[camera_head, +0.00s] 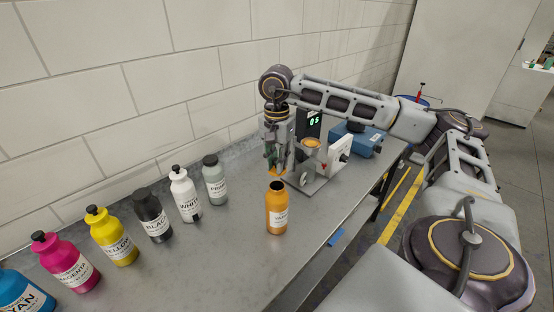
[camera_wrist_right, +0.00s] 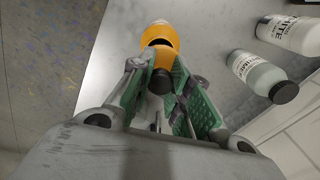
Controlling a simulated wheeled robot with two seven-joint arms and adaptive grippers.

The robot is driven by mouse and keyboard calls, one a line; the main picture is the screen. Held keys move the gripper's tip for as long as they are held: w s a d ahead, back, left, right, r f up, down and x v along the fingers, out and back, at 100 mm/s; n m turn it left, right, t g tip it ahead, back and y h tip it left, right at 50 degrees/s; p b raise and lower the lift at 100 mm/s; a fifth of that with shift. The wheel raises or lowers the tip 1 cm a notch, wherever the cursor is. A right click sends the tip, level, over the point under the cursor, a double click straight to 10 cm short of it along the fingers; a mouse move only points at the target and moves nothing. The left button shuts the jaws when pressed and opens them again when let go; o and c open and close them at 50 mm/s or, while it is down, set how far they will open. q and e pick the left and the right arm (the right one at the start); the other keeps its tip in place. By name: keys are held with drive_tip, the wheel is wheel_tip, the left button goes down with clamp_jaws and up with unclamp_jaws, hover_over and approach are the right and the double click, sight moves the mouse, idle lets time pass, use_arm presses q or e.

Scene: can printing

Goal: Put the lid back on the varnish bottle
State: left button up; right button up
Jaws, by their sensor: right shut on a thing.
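The orange varnish bottle (camera_head: 277,211) stands upright on the grey bench, its dark mouth open at the top. It also shows in the right wrist view (camera_wrist_right: 160,32), just beyond my fingertips. My right gripper (camera_head: 272,160) points down beside the machine, behind the bottle and slightly left of it, apart from it. My left gripper is not in view.
A row of bottles, including cyan, magenta (camera_head: 68,263), yellow (camera_head: 112,237), black (camera_head: 153,215), white (camera_head: 186,195) and grey primer (camera_head: 215,180), stands along the left. A machine with a green display (camera_head: 314,121) and a blue box (camera_head: 362,138) stand behind. Bench space left of the varnish bottle is clear.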

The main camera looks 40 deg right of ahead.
sight(277, 185)
drive_tip(key=shift+f+b, duration=0.75)
drive_tip(key=shift+f, duration=0.85)
drive_tip(key=shift+f+b, duration=1)
drive_tip(key=shift+f, duration=0.2)
drive_tip(key=shift+b, duration=0.4)
idle(0.4)
drive_tip(key=shift+f+b, duration=0.2)
drive_tip(key=shift+b, duration=0.3)
idle(1.1)
idle(0.5)
drive_tip(key=o, duration=1.3)
drive_tip(key=shift+r, duration=0.2)
drive_tip(key=shift+r+p, duration=2)
drive_tip(key=shift+r, duration=1.35)
